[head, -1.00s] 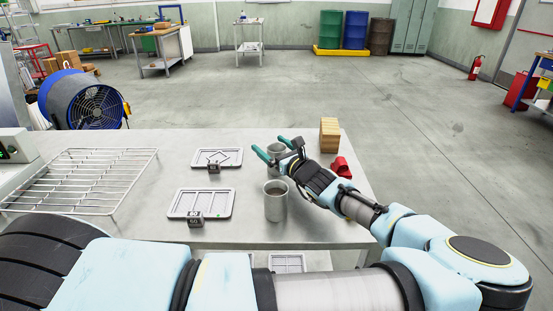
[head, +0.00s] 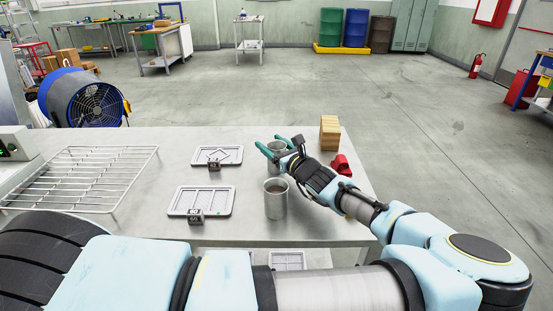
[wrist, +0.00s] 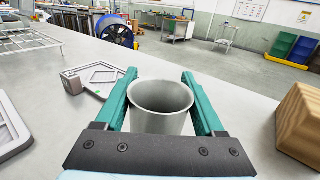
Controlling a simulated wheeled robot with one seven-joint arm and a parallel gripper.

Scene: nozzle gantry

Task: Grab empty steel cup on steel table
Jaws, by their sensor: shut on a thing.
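The empty steel cup (wrist: 161,105) stands upright between the green fingers of my gripper (wrist: 161,92) in the wrist view; its inside looks bare. In the head view this cup (head: 277,148) is at the far side of the table, partly hidden by my gripper (head: 277,146). The fingers are shut on the cup's two sides. A second steel cup (head: 275,204) stands nearer on the steel table (head: 255,225) and has something brown inside. I cannot tell whether the held cup touches the tabletop.
A wire rack (head: 88,178) lies at the left. Two grey trays with stencil-like shapes, the far one (head: 230,154) and the near one (head: 180,203), have small dark tags beside them. A wooden block (head: 329,133) and a red object (head: 341,164) stand right of my gripper.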

